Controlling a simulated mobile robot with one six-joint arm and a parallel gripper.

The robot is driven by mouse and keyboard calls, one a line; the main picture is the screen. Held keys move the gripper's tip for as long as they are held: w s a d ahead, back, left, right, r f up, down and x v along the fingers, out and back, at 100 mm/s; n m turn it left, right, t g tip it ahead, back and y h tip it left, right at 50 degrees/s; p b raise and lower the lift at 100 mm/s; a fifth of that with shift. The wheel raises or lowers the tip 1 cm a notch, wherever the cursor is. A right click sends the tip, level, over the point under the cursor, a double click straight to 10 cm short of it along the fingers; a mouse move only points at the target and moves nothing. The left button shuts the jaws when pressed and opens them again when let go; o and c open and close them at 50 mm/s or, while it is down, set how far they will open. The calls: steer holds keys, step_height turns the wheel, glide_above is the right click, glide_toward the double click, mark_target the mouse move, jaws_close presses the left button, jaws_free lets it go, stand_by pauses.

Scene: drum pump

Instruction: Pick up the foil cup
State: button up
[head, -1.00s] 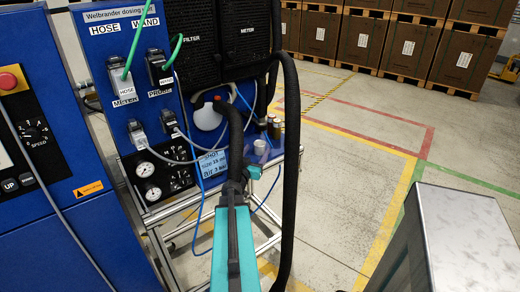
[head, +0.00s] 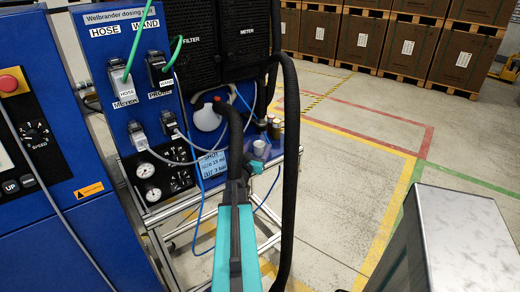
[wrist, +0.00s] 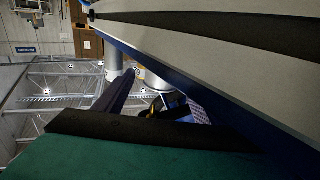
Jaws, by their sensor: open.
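The foil cup (head: 259,148) is a small silvery cup on the shelf of the blue dosing unit, below the black hose loop in the head view. My gripper (head: 256,165) is just in front of it at the end of the teal arm and hides its lower part. The gripper looks empty and is open; I cannot tell whether it touches the cup. In the wrist view, grey cylindrical shapes show beyond the dark blue edges, and I cannot tell surely which is the cup.
Several small cans (head: 277,128) stand behind the cup on the shelf. A thick black hose (head: 290,170) loops close to my arm on the right. A blue-framed display (head: 213,165) is to the left. A metal box (head: 465,235) stands at right; the floor between is clear.

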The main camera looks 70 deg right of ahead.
steer(key=shift+d, duration=1.15)
steer(key=shift+c, duration=0.2)
steer(key=c, duration=1.2)
